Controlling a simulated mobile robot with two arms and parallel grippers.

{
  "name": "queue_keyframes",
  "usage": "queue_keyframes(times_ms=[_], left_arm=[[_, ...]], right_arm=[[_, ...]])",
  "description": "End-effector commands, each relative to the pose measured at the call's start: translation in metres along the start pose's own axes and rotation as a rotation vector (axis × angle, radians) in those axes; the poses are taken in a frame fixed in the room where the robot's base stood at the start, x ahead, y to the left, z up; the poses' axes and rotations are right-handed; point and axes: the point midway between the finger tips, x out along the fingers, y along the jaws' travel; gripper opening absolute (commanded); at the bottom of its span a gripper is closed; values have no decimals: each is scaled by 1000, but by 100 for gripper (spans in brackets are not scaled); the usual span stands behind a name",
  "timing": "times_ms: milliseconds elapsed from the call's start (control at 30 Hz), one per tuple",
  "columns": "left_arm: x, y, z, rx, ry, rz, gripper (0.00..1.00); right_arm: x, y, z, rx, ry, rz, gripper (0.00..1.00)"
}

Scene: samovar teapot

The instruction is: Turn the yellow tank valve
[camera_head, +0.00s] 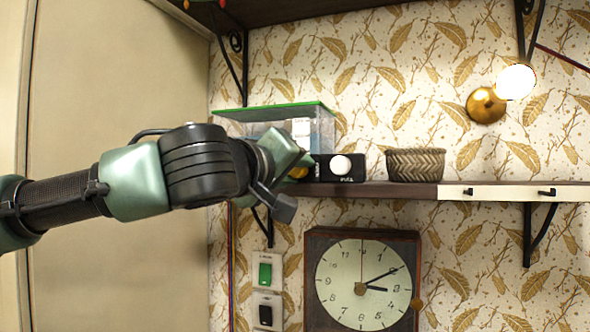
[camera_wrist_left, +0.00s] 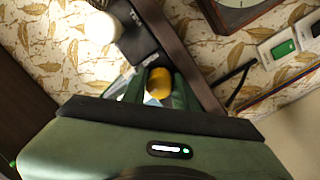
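The yellow tank valve (camera_head: 299,172) is a small rounded knob at the lower front of a clear tank with a green lid (camera_head: 272,110). In the head view my left gripper (camera_head: 298,163) covers most of it. In the left wrist view the yellow valve (camera_wrist_left: 159,80) shows between the two green fingers of my left gripper (camera_wrist_left: 160,92). The fingers stand on either side of the knob. I cannot tell whether they touch it. My right gripper is not in view.
A black box with a white round button (camera_head: 341,164) stands right beside the tank on the shelf (camera_head: 400,190). A woven basket (camera_head: 415,164) is farther right. A square clock (camera_head: 362,284) and green and black switches (camera_head: 265,273) are on the wall below.

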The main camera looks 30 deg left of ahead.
Motion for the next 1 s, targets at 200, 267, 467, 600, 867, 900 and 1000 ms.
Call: queue_keyframes(times_ms=[200, 267, 467, 600, 867, 900, 1000], left_arm=[[0, 0, 0, 7, -1, -1, 0], [0, 0, 0, 17, -1, -1, 0], [0, 0, 0, 95, -6, -6, 0], [0, 1, 0, 193, -10, -10, 0], [0, 1, 0, 433, -24, -23, 0], [0, 1, -1, 471, -26, -24, 0], [0, 1, -1, 566, -31, -29, 0]], right_arm=[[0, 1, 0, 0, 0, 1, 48], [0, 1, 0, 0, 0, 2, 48], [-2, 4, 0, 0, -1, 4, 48], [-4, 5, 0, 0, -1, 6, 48], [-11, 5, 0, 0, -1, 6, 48], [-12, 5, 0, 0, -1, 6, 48], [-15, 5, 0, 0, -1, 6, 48]])
